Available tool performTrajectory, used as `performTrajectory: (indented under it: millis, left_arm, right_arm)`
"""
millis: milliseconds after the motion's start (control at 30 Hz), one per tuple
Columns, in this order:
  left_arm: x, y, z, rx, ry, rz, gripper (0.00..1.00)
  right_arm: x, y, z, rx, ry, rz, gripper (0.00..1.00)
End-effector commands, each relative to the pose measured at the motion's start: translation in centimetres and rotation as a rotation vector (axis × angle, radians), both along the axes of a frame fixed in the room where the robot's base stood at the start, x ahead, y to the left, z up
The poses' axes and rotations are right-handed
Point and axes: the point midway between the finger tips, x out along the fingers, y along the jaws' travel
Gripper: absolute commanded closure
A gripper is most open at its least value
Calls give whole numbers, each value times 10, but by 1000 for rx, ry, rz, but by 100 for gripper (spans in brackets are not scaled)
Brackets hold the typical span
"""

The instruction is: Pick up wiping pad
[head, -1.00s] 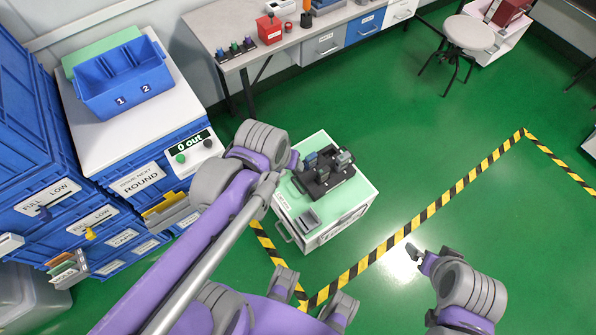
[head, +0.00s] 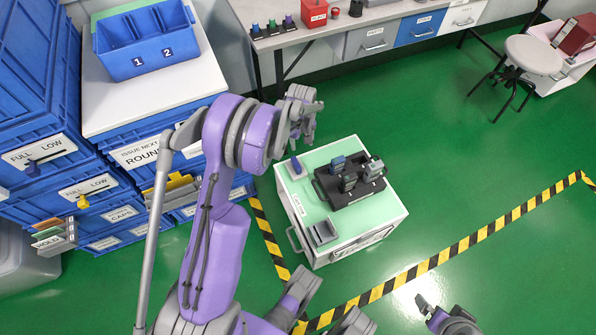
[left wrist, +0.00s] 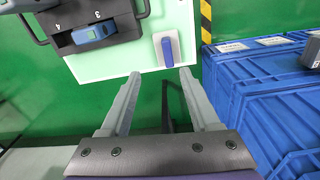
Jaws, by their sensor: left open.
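A small light-grey pad with a blue grip, which looks like the wiping pad (head: 298,167), lies on the pale green top of a white cabinet (head: 320,158), near its back left corner. In the left wrist view the pad (left wrist: 167,48) lies just beyond my fingertips, roughly in line with the gap between them. My left gripper (head: 308,112) is open and empty, and appears above and behind the pad in the head view. Its two grey fingers also show in the left wrist view (left wrist: 160,76). My right gripper (head: 424,304) is low over the floor, apart from the cabinet.
A black tray (head: 332,192) with several grey and blue testers sits on the cabinet's right part. A grey holder (head: 322,233) stands at its front. Blue bins (head: 150,162) stand left; a bench (head: 345,22) runs behind.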

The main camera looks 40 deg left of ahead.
Motion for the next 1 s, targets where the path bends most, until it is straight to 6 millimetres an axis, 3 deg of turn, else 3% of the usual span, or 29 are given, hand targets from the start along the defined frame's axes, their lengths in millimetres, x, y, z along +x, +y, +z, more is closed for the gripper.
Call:
performTrajectory:
  millis: [33,200,1000]
  left_arm:
    - [3,10,-26,-4,13,30,38]
    - [5,27,-65,-13,37,95,38]
    - [6,30,-156,-16,43,110,38]
  right_arm:
    - [1,0,-12,0,4,0,0]
    - [2,0,-23,0,8,0,0]
    - [5,0,-48,0,16,0,0]
